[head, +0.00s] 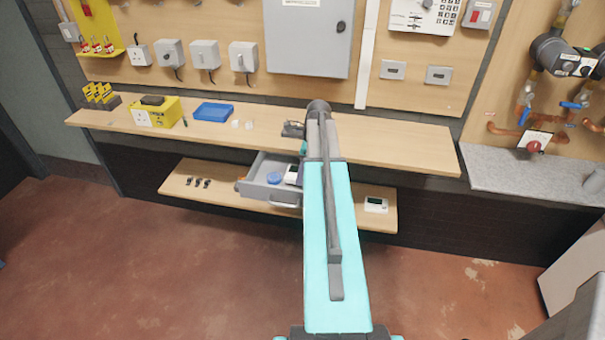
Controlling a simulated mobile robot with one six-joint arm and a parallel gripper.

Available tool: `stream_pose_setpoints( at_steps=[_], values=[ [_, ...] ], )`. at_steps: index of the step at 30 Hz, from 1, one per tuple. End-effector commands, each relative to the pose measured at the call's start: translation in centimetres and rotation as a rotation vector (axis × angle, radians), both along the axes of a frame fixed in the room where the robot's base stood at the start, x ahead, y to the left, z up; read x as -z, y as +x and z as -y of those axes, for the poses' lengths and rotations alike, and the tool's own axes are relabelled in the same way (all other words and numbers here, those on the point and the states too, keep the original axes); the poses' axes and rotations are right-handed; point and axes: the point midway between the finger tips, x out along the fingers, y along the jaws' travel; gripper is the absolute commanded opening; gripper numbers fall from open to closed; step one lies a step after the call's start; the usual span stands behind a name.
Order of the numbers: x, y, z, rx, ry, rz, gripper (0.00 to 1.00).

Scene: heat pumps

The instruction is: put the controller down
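A small white controller-like unit with a grey screen (376,205) lies on the lower shelf, right of my arm. Another white item with a dark part (292,175) shows in the open grey drawer (262,192), partly hidden by my arm; I cannot tell which of the two is the controller. My arm reaches forward over the shelves. A dark piece at its far end, likely part of my gripper (293,129), shows above the upper shelf. The fingers are not clear, and I cannot see whether they hold anything.
The upper wooden shelf (400,140) is bare right of my arm. On its left are a yellow socket box (157,113) and a blue tray (213,112). A blue round item (274,178) lies in the drawer. Several small black parts (197,182) lie on the lower shelf.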

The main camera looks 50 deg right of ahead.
Motion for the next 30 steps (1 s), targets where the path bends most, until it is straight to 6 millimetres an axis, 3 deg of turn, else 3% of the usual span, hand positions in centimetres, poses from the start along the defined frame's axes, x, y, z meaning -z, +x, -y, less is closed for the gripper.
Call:
stream_pose_setpoints(
  at_steps=[7,20,21,30],
  values=[
    [2.0,0.0,-0.1,0.0,0.001,-0.001,0.42],
    [2.4,0.1,-0.1,-0.001,0.0,0.0,0.42],
    [2.3,0.1,-0.1,-0.002,0.0,0.0,0.7],
    [2.3,0.1,-0.1,-0.003,-0.001,0.0,0.73]
  ],
)
